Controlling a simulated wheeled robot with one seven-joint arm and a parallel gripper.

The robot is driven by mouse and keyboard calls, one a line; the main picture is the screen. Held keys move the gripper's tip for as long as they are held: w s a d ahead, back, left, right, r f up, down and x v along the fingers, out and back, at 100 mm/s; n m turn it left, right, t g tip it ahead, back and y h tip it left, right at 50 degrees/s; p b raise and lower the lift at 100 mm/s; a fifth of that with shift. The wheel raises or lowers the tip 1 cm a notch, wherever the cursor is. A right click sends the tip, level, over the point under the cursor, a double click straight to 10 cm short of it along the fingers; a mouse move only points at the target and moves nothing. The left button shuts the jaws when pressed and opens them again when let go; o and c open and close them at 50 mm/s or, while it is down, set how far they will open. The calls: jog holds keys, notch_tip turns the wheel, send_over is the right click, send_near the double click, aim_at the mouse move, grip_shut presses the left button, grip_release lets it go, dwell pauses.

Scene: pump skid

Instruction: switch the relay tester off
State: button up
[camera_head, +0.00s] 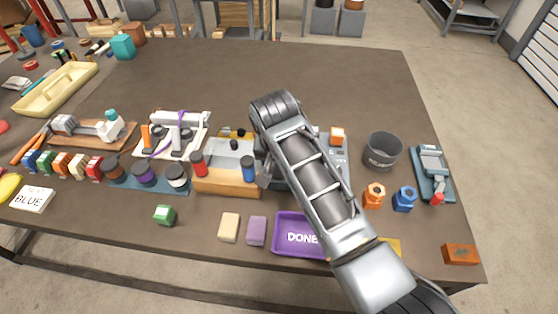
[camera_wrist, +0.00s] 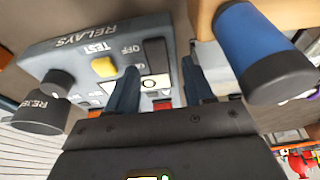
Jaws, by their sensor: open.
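The relay tester is a grey-blue box marked RELAYS (camera_wrist: 75,40) in the wrist view. It has a yellow TEST button (camera_wrist: 104,67) and a dark switch (camera_wrist: 155,56) beside the OFF lettering, above a white plate. I cannot tell which position the switch is in. My gripper (camera_wrist: 160,88) is open, its two dark fingers on either side of the switch area, with nothing held. Whether a fingertip touches the panel is unclear. In the head view my arm covers most of the tester (camera_head: 343,172), and only a little of my gripper (camera_head: 263,178) shows.
A blue cylinder with a dark cap (camera_wrist: 250,50) stands close beside my gripper, on a wooden block (camera_head: 225,184). A dark reject cup (camera_head: 382,152) is to the tester's right. A purple DONE tray (camera_head: 290,238) lies in front. The table's back right is clear.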

aim_at(278, 176)
jog(key=v, duration=0.7)
jog(key=shift+r+b, duration=0.2)
jog(key=shift+b, duration=0.1)
jog(key=shift+s, duration=0.15)
